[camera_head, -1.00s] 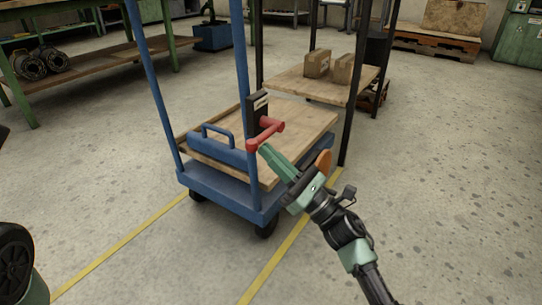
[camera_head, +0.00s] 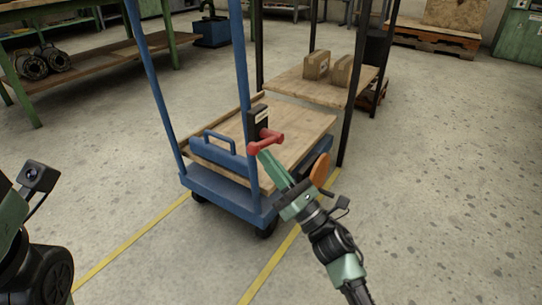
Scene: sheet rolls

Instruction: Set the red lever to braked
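The red lever (camera_head: 267,142) is a bar with a crosswise grip on a black block (camera_head: 258,122) with a pale label. It sits at the near end of a blue cart (camera_head: 220,190), beside an upright blue post. My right gripper (camera_head: 263,155) reaches up from the lower right, its green fingertips right at the lever's underside. Whether they touch it, and whether there is a gap between the fingers, I cannot tell. My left arm shows at the lower left edge; its gripper is outside the picture.
The cart has a wooden deck (camera_head: 300,130) and a blue handle (camera_head: 219,139). Behind it stands a dark-framed shelf (camera_head: 290,84) with cardboard boxes (camera_head: 316,65). Yellow floor lines (camera_head: 130,240) run beside the cart. The floor at right is clear.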

